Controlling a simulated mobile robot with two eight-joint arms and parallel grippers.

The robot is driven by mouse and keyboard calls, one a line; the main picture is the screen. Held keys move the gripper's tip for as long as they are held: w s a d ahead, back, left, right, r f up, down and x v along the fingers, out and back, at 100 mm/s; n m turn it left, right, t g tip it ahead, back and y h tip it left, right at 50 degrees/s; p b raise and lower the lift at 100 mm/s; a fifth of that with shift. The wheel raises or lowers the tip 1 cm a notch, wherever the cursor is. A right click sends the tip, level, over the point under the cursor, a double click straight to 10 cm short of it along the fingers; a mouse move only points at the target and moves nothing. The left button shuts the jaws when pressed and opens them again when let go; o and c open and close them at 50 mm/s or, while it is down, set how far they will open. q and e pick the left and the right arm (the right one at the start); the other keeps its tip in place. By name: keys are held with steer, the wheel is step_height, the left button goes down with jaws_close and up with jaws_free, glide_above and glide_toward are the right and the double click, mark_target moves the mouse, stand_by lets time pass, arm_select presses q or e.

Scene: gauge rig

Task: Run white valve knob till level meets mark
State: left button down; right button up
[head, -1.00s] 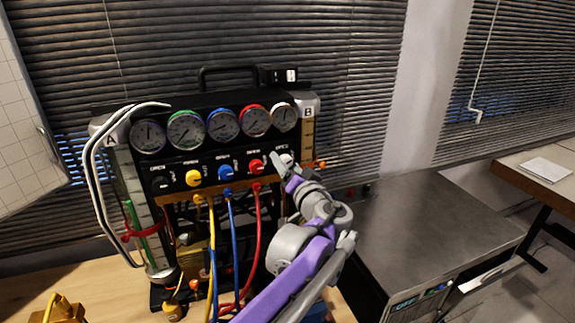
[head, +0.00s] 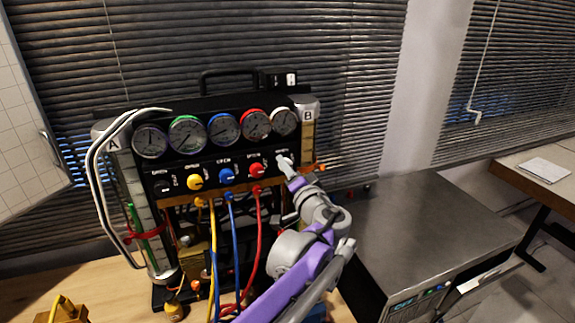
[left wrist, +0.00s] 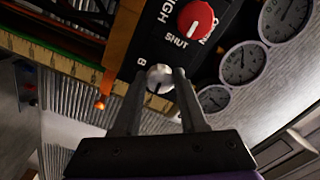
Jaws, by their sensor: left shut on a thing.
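The white valve knob (left wrist: 160,77) sits at the right end of the knob row on the black panel (head: 210,166). In the left wrist view it is between the two fingers of my left gripper (left wrist: 157,80), which is shut on it. In the head view my left gripper (head: 285,162) reaches the panel from the lower right and hides most of the knob. Tube B (head: 308,135) stands at the panel's right edge, with an orange pointer (head: 319,168) beside its lower part. My right gripper is not in view.
Yellow (head: 195,181), blue (head: 226,175) and red (head: 256,170) knobs line up left of the white one, under several round gauges. Tube A (head: 137,195) stands at the left. Hoses hang below the panel. A grey metal cabinet (head: 430,225) is to the right.

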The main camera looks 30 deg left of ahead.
arm_select(q)
steer(key=shift+m, duration=0.7)
steer(key=shift+c, duration=2.2)
jaws_free()
steer(key=v, duration=1)
steer(key=shift+s+d+b, duration=0.25)
steer(key=shift+s+b, duration=0.05)
steer(key=shift+b, duration=0.05)
